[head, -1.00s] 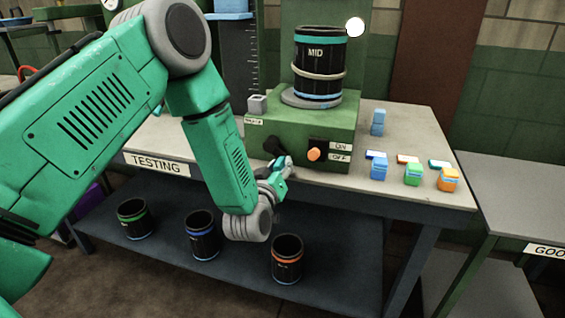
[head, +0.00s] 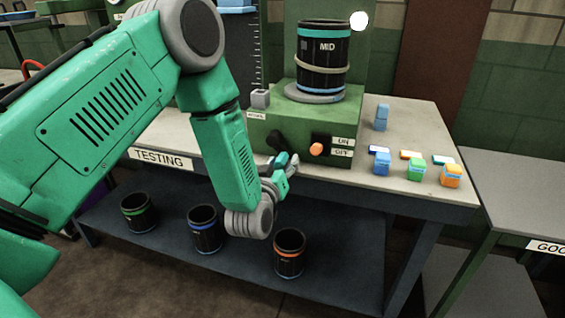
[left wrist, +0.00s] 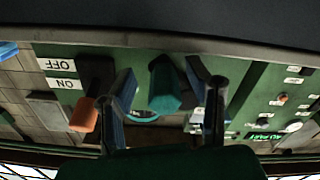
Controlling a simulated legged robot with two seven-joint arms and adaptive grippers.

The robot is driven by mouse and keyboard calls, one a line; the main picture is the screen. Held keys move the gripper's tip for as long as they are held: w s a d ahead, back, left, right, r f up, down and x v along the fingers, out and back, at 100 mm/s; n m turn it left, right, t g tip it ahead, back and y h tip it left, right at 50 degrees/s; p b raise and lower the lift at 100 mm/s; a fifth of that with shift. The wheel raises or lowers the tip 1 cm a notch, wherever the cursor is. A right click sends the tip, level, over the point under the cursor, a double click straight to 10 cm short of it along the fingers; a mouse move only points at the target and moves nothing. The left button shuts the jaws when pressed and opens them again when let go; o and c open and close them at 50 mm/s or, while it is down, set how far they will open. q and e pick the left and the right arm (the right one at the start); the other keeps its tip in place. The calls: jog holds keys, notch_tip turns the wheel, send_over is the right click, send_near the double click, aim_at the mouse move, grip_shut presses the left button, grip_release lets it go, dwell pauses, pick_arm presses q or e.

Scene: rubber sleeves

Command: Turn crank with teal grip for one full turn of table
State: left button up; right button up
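The black crank (head: 277,141) is on the front of the green test box (head: 300,130); its grip is hidden by my gripper in the head view. The left wrist view shows the teal grip (left wrist: 166,88) between the fingers of my left gripper (left wrist: 168,92), with gaps on both sides. My left gripper (head: 289,163) is open at the box's front. On top, the round table (head: 313,94) bears a black sleeve (head: 323,70) with a teal top band, marked MID. My right gripper is not in view.
An orange switch knob (head: 316,149) with ON and OFF labels is close right of the crank; it shows in the left wrist view (left wrist: 86,112). Small coloured blocks (head: 415,170) stand on the bench right. Several sleeves (head: 205,232) stand on the lower shelf.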

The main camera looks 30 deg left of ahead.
pick_arm(q)
jog(key=shift+r, duration=0.1)
jog(key=shift+s, duration=0.2)
jog(key=v, duration=1.1)
jog(key=shift+s, duration=0.25)
jog(key=shift+d, duration=0.15)
jog(key=s+d+f+m+g+h, duration=0.25)
jog(key=s+f+g, duration=0.2)
jog(key=f, duration=0.65)
jog(key=s+f+m+g, duration=0.1)
jog(key=s+f+g, duration=0.3)
jog(key=s, duration=0.3)
jog(key=s+f+m+g+h, duration=0.1)
jog(key=s+f+g, duration=0.3)
jog(key=s, duration=0.4)
jog(key=s+f+m+g, duration=0.2)
jog(key=s+f+g, duration=0.2)
jog(key=s, duration=0.4)
jog(key=shift+d+f, duration=0.45)
jog(key=shift+f, duration=0.4)
jog(key=shift+g+h, duration=0.25)
